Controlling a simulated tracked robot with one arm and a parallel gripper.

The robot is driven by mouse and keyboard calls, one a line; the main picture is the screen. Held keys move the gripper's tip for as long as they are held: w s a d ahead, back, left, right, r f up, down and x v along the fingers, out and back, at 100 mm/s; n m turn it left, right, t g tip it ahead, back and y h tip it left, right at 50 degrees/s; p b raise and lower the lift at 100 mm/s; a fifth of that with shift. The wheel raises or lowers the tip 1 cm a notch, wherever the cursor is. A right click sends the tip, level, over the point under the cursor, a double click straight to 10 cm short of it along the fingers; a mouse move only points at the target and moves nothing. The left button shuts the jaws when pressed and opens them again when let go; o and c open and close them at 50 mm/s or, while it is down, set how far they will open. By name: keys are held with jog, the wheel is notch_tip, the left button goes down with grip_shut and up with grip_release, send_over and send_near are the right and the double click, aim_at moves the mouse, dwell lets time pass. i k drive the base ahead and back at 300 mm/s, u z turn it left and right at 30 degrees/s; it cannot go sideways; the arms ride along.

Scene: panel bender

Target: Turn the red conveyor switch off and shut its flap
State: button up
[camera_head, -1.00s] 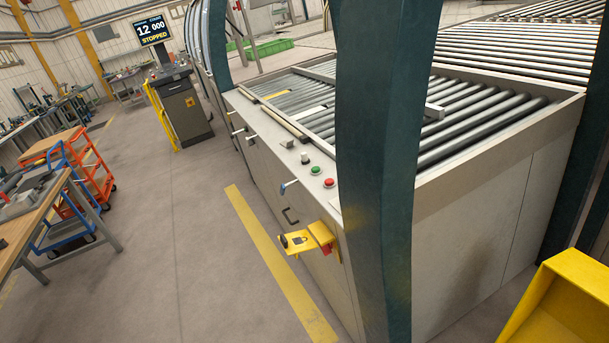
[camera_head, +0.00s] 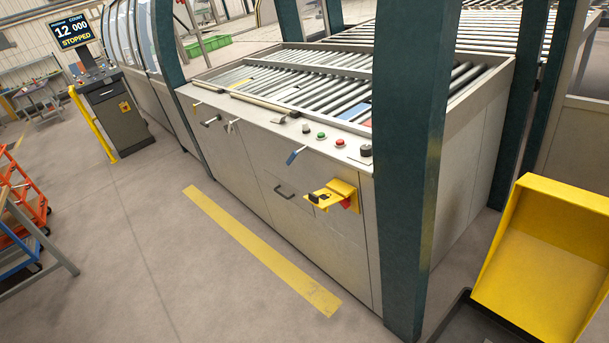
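The yellow switch housing (camera_head: 342,188) sits on the front face of the roller conveyor cabinet, near its right end. Its yellow flap (camera_head: 322,198) stands out to the left, apparently open, with a dark mark or padlock on it. A small part of the red conveyor switch (camera_head: 347,203) shows below and behind the yellow parts. Its handle position cannot be told from here. My gripper is not in view.
A teal post (camera_head: 405,160) stands just right of the switch. A yellow bin (camera_head: 545,255) is at the lower right. The floor with a yellow stripe (camera_head: 255,245) is clear in front.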

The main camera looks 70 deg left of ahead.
aim_at(345, 203)
jog(key=u, duration=0.05)
jog(key=k, duration=0.4)
jog(key=u, duration=1)
jog(key=i, duration=1.05)
